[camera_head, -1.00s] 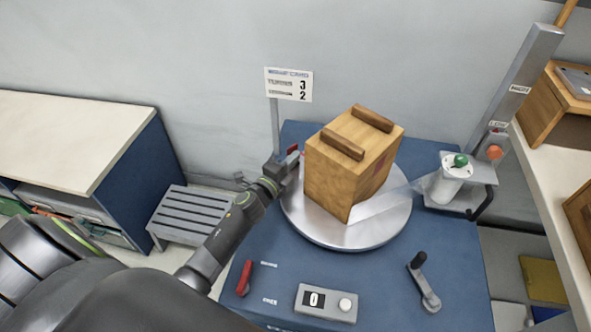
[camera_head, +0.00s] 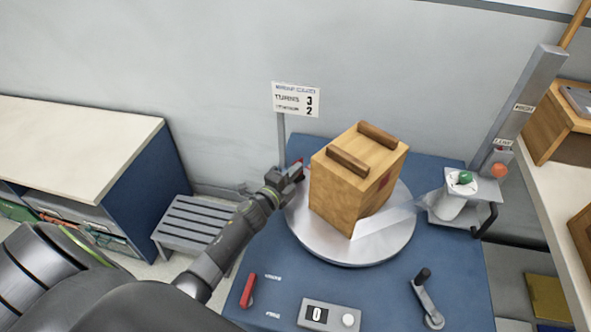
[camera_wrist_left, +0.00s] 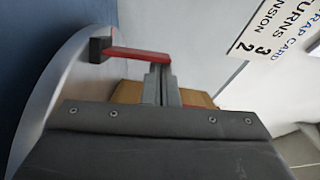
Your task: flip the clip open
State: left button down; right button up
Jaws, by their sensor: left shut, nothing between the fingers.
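The clip is a red lever (camera_wrist_left: 138,53) on a black block (camera_wrist_left: 97,49) at the turntable's rim in the left wrist view. In the head view only a bit of red shows past my gripper. The silver turntable (camera_head: 335,254) carries a wooden box (camera_head: 338,200) with two wooden bars on top. A clear film strip (camera_head: 385,222) runs from the box's lower front to the roll at right. My left gripper (camera_wrist_left: 162,85) is shut and empty, its fingertips close to the lever's free end. I cannot tell if they touch. My right gripper is not in view.
A sign card (camera_head: 296,99) stands on a post behind the clip. The film roll (camera_head: 452,200) and its tall mast (camera_head: 520,110) stand at right. A red lever (camera_head: 248,291), a counter box (camera_head: 328,315) and a crank (camera_head: 427,300) line the blue table's front. A grey slatted stool (camera_head: 190,222) is left.

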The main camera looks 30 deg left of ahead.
pick_arm(q)
jog(key=shift+w+a+r+n+p, duration=0.15)
jog(key=shift+a+r+n+p, duration=0.25)
jog(key=shift+p, duration=0.5)
jog(key=a+n+p, duration=0.1)
jog(key=n+p, duration=0.1)
jog(key=w+a+n+g+p, duration=0.1)
jog(key=n+p, duration=0.1)
jog(key=p, duration=0.1)
jog(key=a+f+n+g+h+p, duration=0.1)
jog(key=n+p, duration=0.1)
jog(key=p, duration=0.1)
jog(key=shift+w+a+n, duration=0.1)
jog(key=shift+w+n, duration=0.05)
jog(key=shift+n, duration=0.15)
jog(key=shift+r, duration=0.1)
jog(key=s+r+p, duration=0.5)
jog(key=s, duration=0.5)
jog(key=shift+s, duration=0.25)
